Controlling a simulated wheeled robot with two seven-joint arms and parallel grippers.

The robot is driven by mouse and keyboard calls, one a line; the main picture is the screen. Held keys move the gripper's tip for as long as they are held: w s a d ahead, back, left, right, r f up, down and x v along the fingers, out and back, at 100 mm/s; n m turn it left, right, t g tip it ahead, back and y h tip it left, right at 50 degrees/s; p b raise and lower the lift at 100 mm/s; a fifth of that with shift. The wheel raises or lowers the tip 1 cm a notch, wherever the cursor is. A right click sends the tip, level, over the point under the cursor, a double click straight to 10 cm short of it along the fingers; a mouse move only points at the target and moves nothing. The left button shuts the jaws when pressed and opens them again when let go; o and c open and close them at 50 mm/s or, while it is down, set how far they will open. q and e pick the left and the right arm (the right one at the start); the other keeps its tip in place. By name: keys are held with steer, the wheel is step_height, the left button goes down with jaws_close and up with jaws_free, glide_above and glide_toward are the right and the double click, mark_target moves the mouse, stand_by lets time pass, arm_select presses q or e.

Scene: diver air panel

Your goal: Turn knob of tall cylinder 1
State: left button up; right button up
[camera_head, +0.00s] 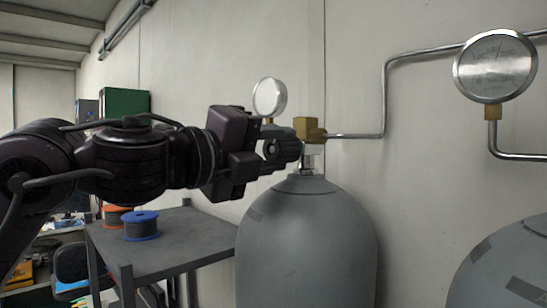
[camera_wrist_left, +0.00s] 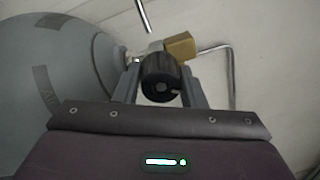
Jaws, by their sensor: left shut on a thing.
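The tall grey cylinder (camera_head: 305,240) stands upright by the wall, with a brass valve block (camera_head: 311,128) on its neck. Its knob is black and round; in the left wrist view the knob (camera_wrist_left: 160,80) sits between the two grey fingers, in front of the brass block (camera_wrist_left: 180,46). My left gripper (camera_head: 285,150) comes in from the left at valve height and is shut on the knob. In the left wrist view the gripper (camera_wrist_left: 160,88) has one finger on each side of the knob. In the head view the fingers largely hide the knob. My right gripper is not in view.
A round gauge (camera_head: 269,98) stands behind the gripper, and a larger gauge (camera_head: 495,66) is at the upper right. A metal pipe (camera_head: 385,95) runs along the wall. A second cylinder (camera_head: 510,270) is at the lower right. A grey table (camera_head: 190,245) holds a wire spool (camera_head: 140,226).

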arm_select(q)
steer(key=m+b, duration=0.1)
steer(key=m, duration=0.4)
steer(key=shift+m, duration=0.4)
steer(key=m, duration=0.5)
steer(key=shift+m+b, duration=0.35)
steer(key=shift+m, duration=0.05)
steer(key=o, duration=1)
steer(key=shift+s+a+b, duration=0.3)
steer(key=shift+a+b, duration=0.05)
steer(key=shift+b, duration=0.05)
steer(key=b+v, duration=0.2)
steer(key=v, duration=0.4)
steer(key=shift+s+a+b, duration=0.2)
steer(key=shift+a+b, duration=0.15)
steer(key=shift+b, duration=0.05)
